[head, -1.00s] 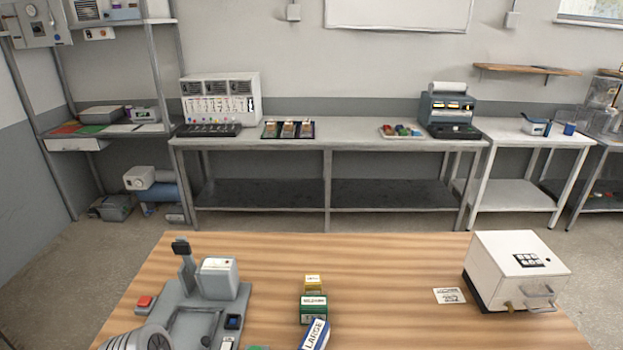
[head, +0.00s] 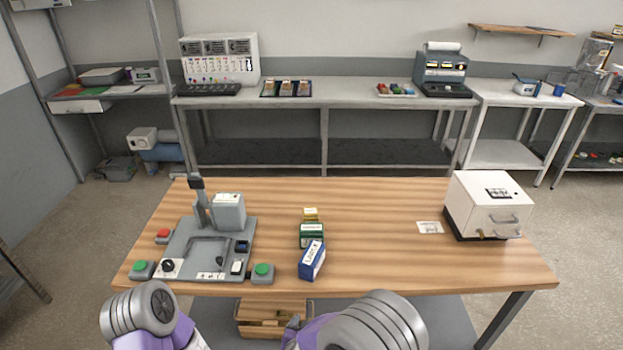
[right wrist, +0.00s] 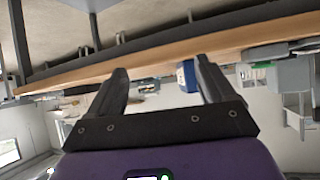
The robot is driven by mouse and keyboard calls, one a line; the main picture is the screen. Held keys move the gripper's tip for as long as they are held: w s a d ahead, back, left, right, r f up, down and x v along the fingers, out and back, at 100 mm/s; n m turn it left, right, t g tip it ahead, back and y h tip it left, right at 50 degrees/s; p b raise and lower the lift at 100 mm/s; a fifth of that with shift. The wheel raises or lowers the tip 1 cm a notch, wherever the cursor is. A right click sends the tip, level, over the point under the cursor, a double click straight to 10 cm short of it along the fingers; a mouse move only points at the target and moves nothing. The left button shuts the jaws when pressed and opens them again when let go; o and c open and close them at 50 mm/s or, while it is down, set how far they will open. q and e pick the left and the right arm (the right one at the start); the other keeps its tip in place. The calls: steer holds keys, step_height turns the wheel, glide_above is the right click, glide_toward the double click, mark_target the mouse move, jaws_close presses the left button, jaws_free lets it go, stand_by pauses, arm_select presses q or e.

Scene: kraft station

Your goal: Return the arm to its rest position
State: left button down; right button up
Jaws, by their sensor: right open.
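My right gripper (right wrist: 168,88) is open in the right wrist view, with two dark fingers spread and nothing between them held. The wooden table edge (right wrist: 150,55) crosses that view beyond the fingertips, and a blue box (right wrist: 187,76) shows close to one finger in the picture. In the head view parts of both my arms show at the bottom edge, in front of the wooden table (head: 380,240). Neither gripper shows in the head view.
On the table stand a grey machine (head: 210,235) at left, a blue box (head: 312,260), a green box (head: 311,235), a yellow box (head: 311,214) and a white cabinet (head: 487,205) at right. A wooden crate (head: 260,320) sits below the front edge. The table's right front is clear.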

steer(key=s+d+f+g+y, duration=0.2)
steer(key=d+f, duration=0.1)
steer(key=f, duration=0.4)
steer(key=s+d+f+g+y, duration=0.1)
steer(key=s+d+f+g, duration=0.1)
steer(key=d+f+g, duration=0.3)
steer(key=s+f+g+y, duration=0.1)
steer(key=s+f+y, duration=0.1)
steer(key=s+f, duration=0.2)
steer(key=s+d+f+g+y, duration=0.1)
steer(key=s+f+g+y, duration=0.1)
steer(key=s, duration=0.7)
steer(key=shift+d+f+n, duration=0.3)
steer(key=shift+f, duration=0.6)
